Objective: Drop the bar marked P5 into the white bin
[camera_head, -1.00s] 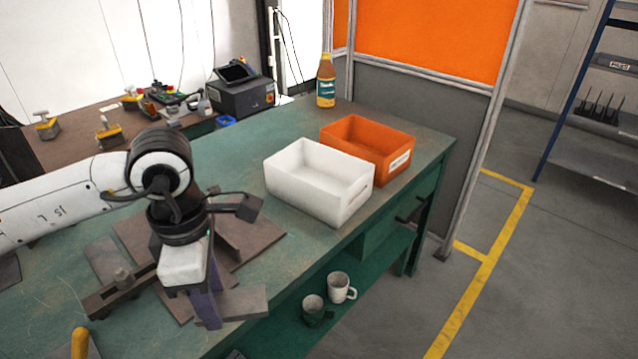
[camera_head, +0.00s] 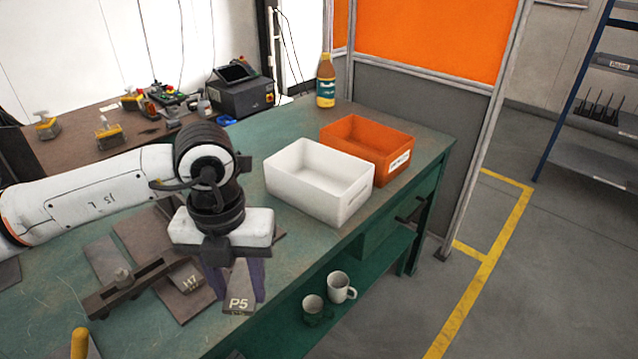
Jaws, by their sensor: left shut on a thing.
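The bar marked P5 (camera_head: 238,302) is a grey metal piece with its white label facing me. My left gripper (camera_head: 236,278) is shut on it and holds it near the front edge of the green bench (camera_head: 400,140). Its far end is hidden behind the fingers, and I cannot tell its exact height. The white bin (camera_head: 310,195) stands on the bench to the right of and beyond the gripper. It is open at the top and looks empty inside. My right gripper is not in view.
An orange bin (camera_head: 375,148) stands right behind the white bin. A bar marked 17 (camera_head: 188,284) and other plates lie left of the gripper beside a dark clamp bar (camera_head: 125,290). A bottle (camera_head: 326,82) stands at the back. Two mugs (camera_head: 340,288) sit on the lower shelf.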

